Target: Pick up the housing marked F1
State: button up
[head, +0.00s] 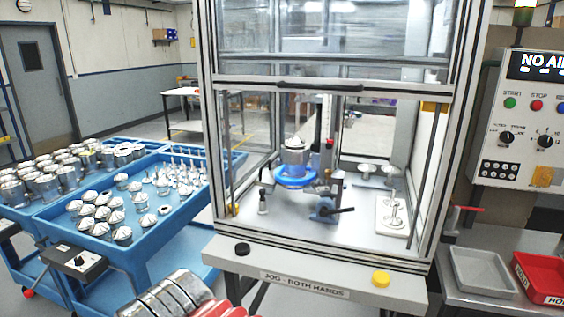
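No marking F1 is legible on any part, so I cannot tell which housing it is. A silver cylindrical housing (294,158) stands upright on a blue round fixture (296,182) inside the framed machine enclosure. More silver cylindrical parts (68,178) crowd the far left blue cart. Cone-topped silver parts (97,212) stand in the nearer blue tray.
The enclosure's front guard (322,68) is raised, with an opening below it. A front ledge (318,279) carries a black and a yellow button. A clamp (327,209) stands before the fixture. A grey tray (482,272) and red bin (540,278) sit at right.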

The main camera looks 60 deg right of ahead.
aim_at(295, 161)
jog(key=z, duration=0.15)
jog(key=i, duration=0.8)
jog(key=z, duration=0.6)
jog(key=i, duration=0.55)
jog(key=z, duration=0.75)
jog(key=i, duration=0.55)
jog(key=z, duration=0.45)
